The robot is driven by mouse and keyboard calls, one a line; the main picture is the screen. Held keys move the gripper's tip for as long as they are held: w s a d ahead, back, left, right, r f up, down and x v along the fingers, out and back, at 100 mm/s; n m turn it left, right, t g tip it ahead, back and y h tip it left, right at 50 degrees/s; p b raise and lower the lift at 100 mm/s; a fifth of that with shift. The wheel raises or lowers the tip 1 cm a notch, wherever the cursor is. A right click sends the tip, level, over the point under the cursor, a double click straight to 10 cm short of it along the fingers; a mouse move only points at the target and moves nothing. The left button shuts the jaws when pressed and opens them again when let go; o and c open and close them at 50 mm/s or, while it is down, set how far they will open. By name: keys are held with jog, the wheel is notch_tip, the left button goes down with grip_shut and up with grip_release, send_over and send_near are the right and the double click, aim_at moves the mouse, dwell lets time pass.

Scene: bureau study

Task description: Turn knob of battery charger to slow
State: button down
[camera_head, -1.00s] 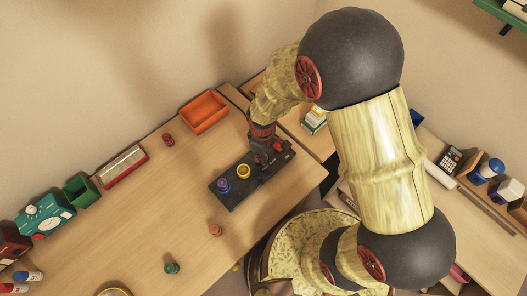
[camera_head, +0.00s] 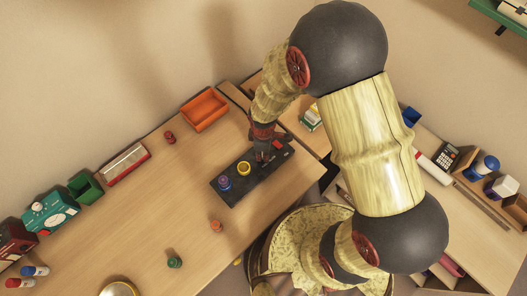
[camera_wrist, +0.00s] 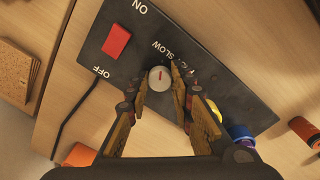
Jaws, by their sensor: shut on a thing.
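The battery charger (camera_head: 243,190) is a flat black panel on the wooden desk. It also fills the middle of the wrist view (camera_wrist: 225,85), with a red switch (camera_wrist: 117,41) between ON and OFF labels. A round white knob (camera_wrist: 160,79) with a short red mark sits by a SLOW label (camera_wrist: 170,51); another label beside it is partly hidden by a finger. My gripper (camera_wrist: 161,88) has one finger on each side of the knob and is shut on it. In the head view my gripper (camera_head: 262,156) hides the knob.
Blue-purple (camera_head: 224,183) and yellow (camera_head: 243,168) round parts sit at the charger's other end. An orange tray (camera_head: 205,109) stands near the wall. Small orange (camera_head: 216,226) and green (camera_head: 175,262) pieces stand on the desk. Desk between them is clear.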

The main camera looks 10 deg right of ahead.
jog(key=c, duration=1.6)
grip_release()
jog(key=shift+o, duration=0.2)
notch_tip(320, 180, up, 12)
jog(key=shift+s, duration=0.25)
jog(key=shift+a, duration=0.1)
